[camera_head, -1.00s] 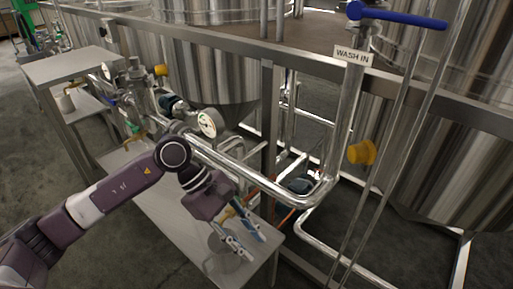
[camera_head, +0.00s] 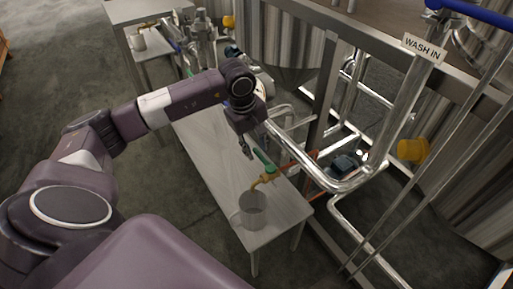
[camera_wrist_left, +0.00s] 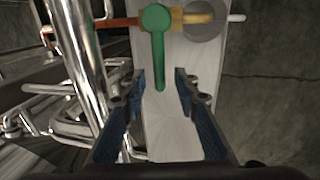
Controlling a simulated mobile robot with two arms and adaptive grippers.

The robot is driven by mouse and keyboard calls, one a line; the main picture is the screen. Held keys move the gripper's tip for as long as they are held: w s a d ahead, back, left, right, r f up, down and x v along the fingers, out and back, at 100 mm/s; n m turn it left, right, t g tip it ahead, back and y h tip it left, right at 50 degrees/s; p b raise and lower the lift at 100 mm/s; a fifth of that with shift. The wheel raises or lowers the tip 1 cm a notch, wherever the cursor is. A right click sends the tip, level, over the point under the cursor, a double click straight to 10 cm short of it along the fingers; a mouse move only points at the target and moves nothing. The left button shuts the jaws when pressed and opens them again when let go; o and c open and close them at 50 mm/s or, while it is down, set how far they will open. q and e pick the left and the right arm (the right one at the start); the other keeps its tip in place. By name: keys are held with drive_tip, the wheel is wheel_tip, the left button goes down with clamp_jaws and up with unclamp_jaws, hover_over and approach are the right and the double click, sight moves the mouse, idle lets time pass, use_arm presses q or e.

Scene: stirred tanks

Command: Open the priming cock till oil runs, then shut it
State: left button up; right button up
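The priming cock has a green lever handle (camera_head: 264,162) and a brass spout (camera_head: 263,181) above a grey cup (camera_head: 252,211) on the bench. In the left wrist view the green lever (camera_wrist_left: 158,50) stands crosswise to the reddish pipe (camera_wrist_left: 110,23) and brass body (camera_wrist_left: 195,18). My left gripper (camera_head: 247,152) is beside the lever in the head view. In the wrist view its blue fingers (camera_wrist_left: 161,75) are apart, with the lever's end appearing between them; contact is not visible. No running oil is visible. My right gripper is not in view.
The pale bench (camera_head: 205,135) has bare space left of the cock. Shiny pipes (camera_head: 345,183) and a steel frame run close on its right. A dark pump-like unit (camera_head: 344,163) sits beyond.

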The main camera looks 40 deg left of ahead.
use_arm(q)
drive_tip(key=shift+f, duration=0.1)
clamp_jaws()
